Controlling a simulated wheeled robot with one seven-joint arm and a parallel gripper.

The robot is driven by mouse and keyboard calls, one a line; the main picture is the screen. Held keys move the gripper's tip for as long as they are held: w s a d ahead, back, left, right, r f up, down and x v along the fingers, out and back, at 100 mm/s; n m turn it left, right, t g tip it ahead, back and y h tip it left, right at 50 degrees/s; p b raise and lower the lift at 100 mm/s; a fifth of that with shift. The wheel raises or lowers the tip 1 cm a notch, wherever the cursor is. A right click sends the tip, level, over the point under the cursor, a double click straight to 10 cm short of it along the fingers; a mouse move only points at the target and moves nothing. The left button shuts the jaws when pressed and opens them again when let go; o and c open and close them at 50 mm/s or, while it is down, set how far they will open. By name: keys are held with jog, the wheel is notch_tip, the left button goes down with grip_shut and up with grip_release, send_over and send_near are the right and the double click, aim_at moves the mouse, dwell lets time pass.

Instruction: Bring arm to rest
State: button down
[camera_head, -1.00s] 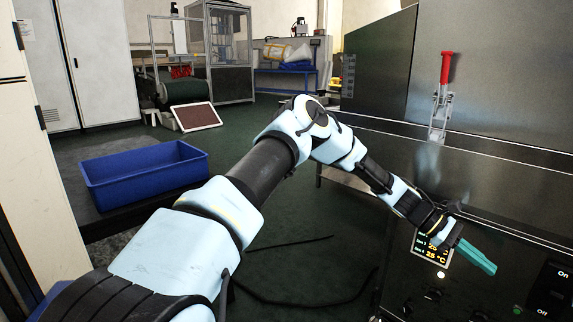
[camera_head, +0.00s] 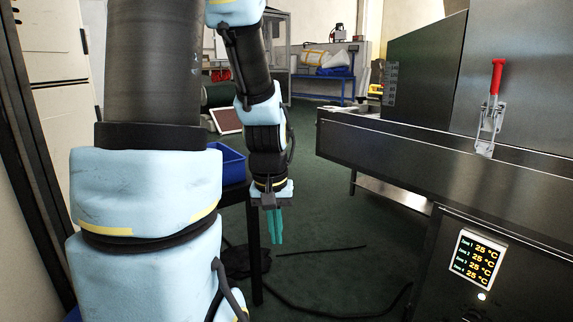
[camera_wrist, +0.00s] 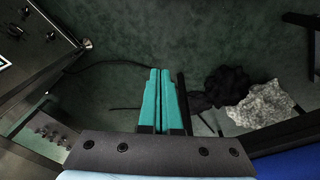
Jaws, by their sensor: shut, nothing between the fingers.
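My gripper (camera_head: 276,226) hangs at the end of my arm in the head view, its teal fingers pointing down. It is shut and empty, above the dark green floor and in front of the blue bin's stand. In the wrist view my gripper (camera_wrist: 160,75) shows its two teal fingers side by side with nothing between them. My arm is folded up, with its upper part tall at the left of the head view and its forearm dropping down from the top.
The steel dryer (camera_head: 400,150) stands at the right, with a red-handled clamp (camera_head: 495,100) and a temperature display (camera_head: 478,257). The blue bin (camera_head: 232,165) is partly hidden behind my arm. Dark cables (camera_head: 330,311) lie on the floor. Open floor lies between bin and dryer.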

jog(key=s+a+r, duration=0.1)
jog(key=s+a, duration=0.2)
jog(key=a, duration=0.2)
notch_tip(320, 180, up, 31)
jog(key=p, duration=3.1)
jog(key=shift+w+d+t+y, duration=0.15)
jog(key=shift+d+t+y, duration=0.05)
jog(key=shift+t+y, duration=0.1)
